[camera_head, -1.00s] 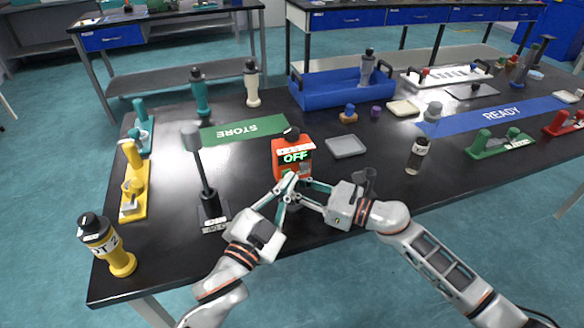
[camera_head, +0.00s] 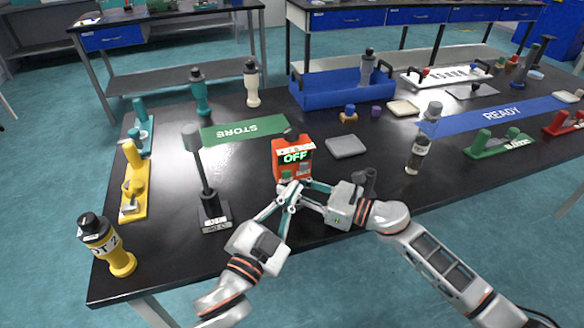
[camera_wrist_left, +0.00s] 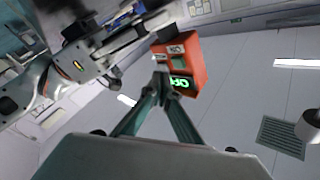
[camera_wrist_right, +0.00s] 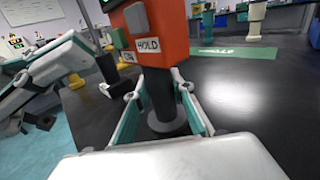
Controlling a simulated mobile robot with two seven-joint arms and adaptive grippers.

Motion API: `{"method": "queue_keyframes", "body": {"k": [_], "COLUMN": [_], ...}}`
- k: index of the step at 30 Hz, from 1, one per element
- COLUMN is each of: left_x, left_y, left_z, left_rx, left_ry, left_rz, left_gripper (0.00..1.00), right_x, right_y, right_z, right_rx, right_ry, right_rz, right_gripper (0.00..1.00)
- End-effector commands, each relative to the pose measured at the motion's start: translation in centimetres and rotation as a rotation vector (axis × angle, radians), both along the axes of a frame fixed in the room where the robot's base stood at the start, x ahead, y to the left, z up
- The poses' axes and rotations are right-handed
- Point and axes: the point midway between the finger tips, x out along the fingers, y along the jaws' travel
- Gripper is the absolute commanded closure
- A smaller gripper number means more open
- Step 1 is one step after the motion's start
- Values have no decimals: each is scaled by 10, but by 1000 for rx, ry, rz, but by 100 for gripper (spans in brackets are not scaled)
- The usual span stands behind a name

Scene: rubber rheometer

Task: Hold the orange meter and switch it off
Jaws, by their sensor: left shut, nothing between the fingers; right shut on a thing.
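The orange meter (camera_head: 292,157) stands upright near the front edge of the black table, its display reading OFF in green. It also shows in the left wrist view (camera_wrist_left: 190,60) and, close up with a green and a grey button and a HOLD label, in the right wrist view (camera_wrist_right: 165,35). My right gripper (camera_wrist_right: 163,118) is shut on the dark round stem below the meter's orange body. My left gripper (camera_head: 292,188) is shut and empty, its tips just in front of the meter's lower face. I cannot tell whether they touch it.
A grey pad (camera_head: 346,146) lies right of the meter, and a dark-capped bottle (camera_head: 417,155) stands further right. A grey-headed stand (camera_head: 207,180) is to the left. The green STORE mat (camera_head: 243,129) and blue tray (camera_head: 340,88) lie behind.

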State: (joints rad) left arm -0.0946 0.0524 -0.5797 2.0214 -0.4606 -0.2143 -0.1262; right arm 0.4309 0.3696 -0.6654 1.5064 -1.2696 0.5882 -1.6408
Motion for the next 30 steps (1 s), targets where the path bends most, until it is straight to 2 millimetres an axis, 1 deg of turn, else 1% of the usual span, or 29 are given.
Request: {"method": "queue_keyframes", "body": {"k": [1,9,15,19,27,28,30], "left_x": [-5,-28,-42,-45,-45,-45,-45], "left_y": [-2,-9,-13,-14,-14,-14,-14], "left_z": [0,0,0,0,1,1,1], "left_rx": [-1,-1,-1,0,0,0,0], "left_ry": [2,1,1,0,0,0,0], "left_rz": [0,0,1,1,1,1,1], "left_gripper": [100,100,100,100,100,100,100], "right_x": [0,0,0,0,0,0,0], "right_y": [0,0,0,0,0,0,0], "right_z": [0,0,0,0,0,0,0], "right_rx": [0,0,0,0,0,0,0], "right_ry": [0,0,0,0,0,0,0], "right_rz": [0,0,0,0,0,0,0], "right_gripper": [100,100,100,100,100,74,57]}}
